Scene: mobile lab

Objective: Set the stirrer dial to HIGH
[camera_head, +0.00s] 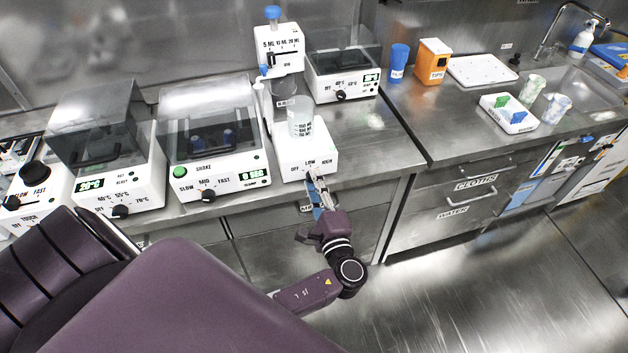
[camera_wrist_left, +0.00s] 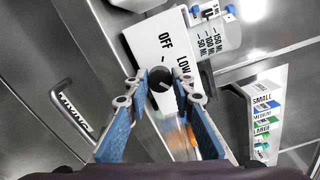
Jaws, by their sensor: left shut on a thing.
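The stirrer (camera_head: 293,163) is a white box at the bench's front edge, with OFF, LOW and HIGH labels on its front. A clear beaker (camera_head: 300,117) with a volume scale stands on it. The black stirrer dial (camera_wrist_left: 161,79) shows in the left wrist view between my fingers, below the OFF and LOW labels. In the head view my fingers hide it. My left gripper (camera_wrist_left: 161,88) is shut on the dial, one finger on each side; it also shows in the head view (camera_head: 315,178). I cannot read the dial's pointer clearly. My right gripper is not in view.
A shaker (camera_head: 213,165) with its own SLOW, MID, FAST dial stands left of the stirrer. A heater unit (camera_head: 342,82) stands behind it to the right. Bare steel bench (camera_head: 385,140) lies to the right. A drawer handle (camera_wrist_left: 72,110) is left of my gripper.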

